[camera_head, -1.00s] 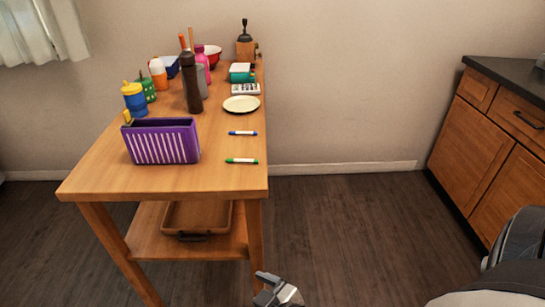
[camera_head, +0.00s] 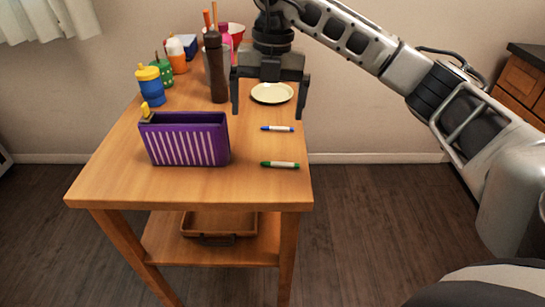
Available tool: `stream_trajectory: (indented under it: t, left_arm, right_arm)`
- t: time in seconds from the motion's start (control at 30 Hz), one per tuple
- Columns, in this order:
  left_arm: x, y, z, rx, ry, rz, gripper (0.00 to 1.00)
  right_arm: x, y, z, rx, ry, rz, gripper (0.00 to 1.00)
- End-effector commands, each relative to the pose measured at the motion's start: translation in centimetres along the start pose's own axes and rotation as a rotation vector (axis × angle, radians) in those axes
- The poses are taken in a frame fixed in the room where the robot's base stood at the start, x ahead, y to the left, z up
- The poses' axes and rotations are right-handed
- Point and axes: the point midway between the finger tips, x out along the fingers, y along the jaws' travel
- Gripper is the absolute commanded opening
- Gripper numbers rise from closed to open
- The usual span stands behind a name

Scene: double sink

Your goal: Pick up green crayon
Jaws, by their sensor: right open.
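The green crayon (camera_head: 280,165), with a white middle band and green ends, lies flat on the wooden table (camera_head: 190,188) near its right front part. A similar blue one (camera_head: 277,128) lies just behind it. My right gripper (camera_head: 267,112) is open and empty, with its fingers pointing down. It hovers over the table, behind both crayons in the picture and in front of the plate. It touches neither crayon. My left gripper is not in view.
A purple striped basket (camera_head: 187,140) stands left of the crayons. A cream plate (camera_head: 272,93), a dark bottle (camera_head: 216,68), a blue and yellow cup (camera_head: 150,86) and other items stand farther back. The table's front right corner is clear.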

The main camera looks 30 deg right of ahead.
Motion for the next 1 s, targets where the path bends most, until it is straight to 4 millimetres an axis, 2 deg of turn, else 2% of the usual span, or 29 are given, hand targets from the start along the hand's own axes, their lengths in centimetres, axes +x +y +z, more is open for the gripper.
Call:
stream_trajectory:
  t: [0.07, 0.17, 0.5, 0.6, 0.87, 1.0]
  left_arm:
    - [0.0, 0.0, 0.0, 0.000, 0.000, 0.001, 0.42]
    - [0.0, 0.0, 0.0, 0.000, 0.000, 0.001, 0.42]
    - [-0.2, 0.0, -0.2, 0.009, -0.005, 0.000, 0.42]
    - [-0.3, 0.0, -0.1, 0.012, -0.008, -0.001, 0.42]
    - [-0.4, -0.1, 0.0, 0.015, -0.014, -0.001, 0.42]
    - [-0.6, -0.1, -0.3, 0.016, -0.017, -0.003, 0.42]
  right_arm:
    - [-1.4, -1.6, 1.1, 0.059, -0.046, -0.054, 1.00]
    - [-1.1, -2.3, 1.5, 0.087, -0.063, -0.083, 1.00]
    - [5.8, -2.9, 1.8, 0.084, -0.061, -0.083, 1.00]
    - [7.3, -3.0, 1.9, 0.084, -0.062, -0.081, 1.00]
    - [9.2, -3.2, 1.9, 0.082, -0.062, -0.080, 1.00]
    - [11.2, -3.8, 1.6, 0.082, -0.059, -0.082, 1.00]
